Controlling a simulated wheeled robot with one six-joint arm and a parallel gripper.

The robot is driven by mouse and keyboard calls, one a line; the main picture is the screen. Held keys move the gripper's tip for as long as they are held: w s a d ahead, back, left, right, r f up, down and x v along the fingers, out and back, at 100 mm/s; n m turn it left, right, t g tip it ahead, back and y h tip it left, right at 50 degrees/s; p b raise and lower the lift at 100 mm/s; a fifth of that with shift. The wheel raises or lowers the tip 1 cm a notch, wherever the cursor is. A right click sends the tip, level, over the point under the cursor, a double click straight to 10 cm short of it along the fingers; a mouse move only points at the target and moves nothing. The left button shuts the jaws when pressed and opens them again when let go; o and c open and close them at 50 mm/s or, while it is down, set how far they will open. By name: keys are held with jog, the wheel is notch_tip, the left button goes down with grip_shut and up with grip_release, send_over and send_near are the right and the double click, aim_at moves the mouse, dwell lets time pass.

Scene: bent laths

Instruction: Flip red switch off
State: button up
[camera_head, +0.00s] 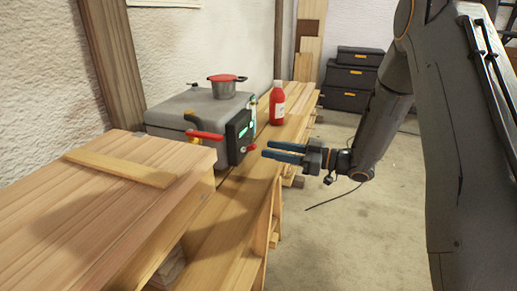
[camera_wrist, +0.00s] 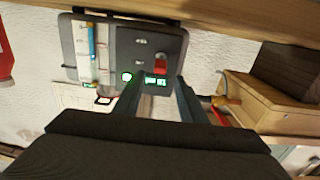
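A grey machine (camera_head: 185,110) stands on the wooden bench with a dark front panel (camera_head: 238,132). In the wrist view the panel (camera_wrist: 128,48) shows a small red switch (camera_wrist: 161,60) beside green lit displays (camera_wrist: 155,81). I cannot make out the switch clearly in the head view, nor tell its on or off position. My gripper (camera_head: 267,149) is in front of the panel, a short way off to the right. Its two dark fingers (camera_wrist: 158,82) are apart with nothing between them, and the red switch appears just beyond their tips.
A red bottle (camera_head: 277,104) stands behind the machine on the bench. A red-lidded pot (camera_head: 224,86) sits on top, and a red handle (camera_head: 205,135) sticks out at its side. A wooden worktop (camera_head: 90,205) fills the near left.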

aim_at(256, 147)
jog(key=shift+x, duration=2.7)
grip_shut()
jog(key=shift+f, duration=0.1)
jog(key=f+y+b, duration=0.1)
jog(key=t+y+b, duration=0.1)
jog(key=b, duration=0.1)
jog(key=shift+d+f+y, duration=0.2)
jog(key=shift+f+y, duration=0.1)
jog(key=shift+f, duration=0.1)
jog(key=y+b, duration=0.1)
jog(key=f+y+b, duration=0.1)
jog(key=b, duration=0.1)
jog(key=shift+t+y+b, duration=0.3)
jog(key=shift+t, duration=0.1)
jog(key=shift+s, duration=0.1)
